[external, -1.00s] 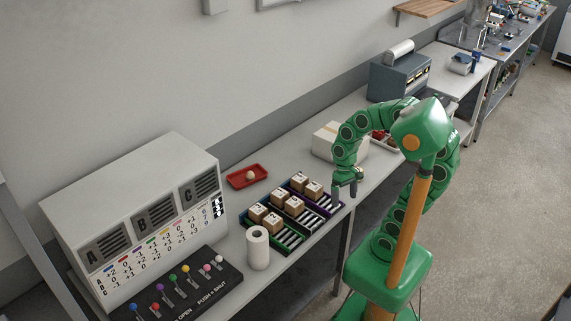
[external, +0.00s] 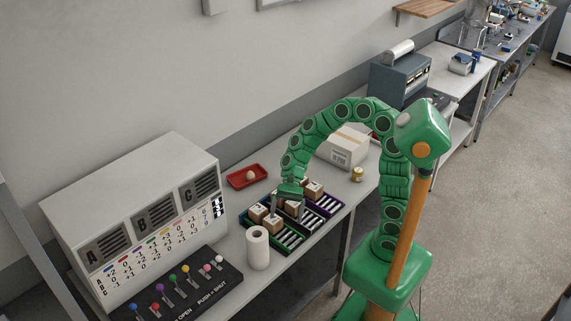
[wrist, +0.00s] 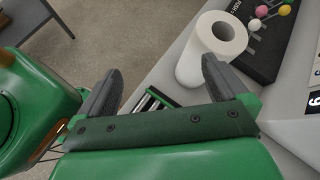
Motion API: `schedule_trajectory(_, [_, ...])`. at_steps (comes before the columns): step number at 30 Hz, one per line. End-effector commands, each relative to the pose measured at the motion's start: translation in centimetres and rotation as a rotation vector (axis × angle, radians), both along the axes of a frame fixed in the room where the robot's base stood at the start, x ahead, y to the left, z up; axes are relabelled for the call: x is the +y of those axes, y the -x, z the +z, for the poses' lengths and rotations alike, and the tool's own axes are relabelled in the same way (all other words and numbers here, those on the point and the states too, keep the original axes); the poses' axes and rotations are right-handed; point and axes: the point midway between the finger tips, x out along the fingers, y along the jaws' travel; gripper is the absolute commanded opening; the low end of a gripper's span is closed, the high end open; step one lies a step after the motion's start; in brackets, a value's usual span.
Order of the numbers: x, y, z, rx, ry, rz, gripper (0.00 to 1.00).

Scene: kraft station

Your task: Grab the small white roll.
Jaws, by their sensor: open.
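The small white roll (external: 258,248) stands upright on the grey bench, left of the compartment trays, in the external view. In the wrist view the roll (wrist: 214,48) shows its round end with a dark core hole, just beyond the right finger. My gripper (external: 287,208) is above the trays with small boxes, to the right of the roll and higher than it. In the wrist view my gripper (wrist: 160,88) has its two grey fingers wide apart with nothing held between them. The roll is apart from the fingers in the external view.
The trays (external: 320,222) with small brown boxes stand beside the roll. A black panel with coloured knobs (external: 175,290) lies left, before a white lettered cabinet (external: 140,200). A red tray (external: 247,177) and a carton (external: 345,150) stand behind. A small jar (external: 357,174) sits near the carton.

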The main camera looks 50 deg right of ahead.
Motion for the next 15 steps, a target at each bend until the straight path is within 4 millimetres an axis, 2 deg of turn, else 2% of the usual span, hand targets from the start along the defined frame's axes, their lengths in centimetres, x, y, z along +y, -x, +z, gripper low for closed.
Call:
schedule_trajectory(7, [4.0, -3.0, -1.2, 0.191, -0.044, -0.131, 1.00])
schedule_trajectory(15, [6.2, -5.2, -2.0, 0.309, -0.063, -0.218, 1.00])
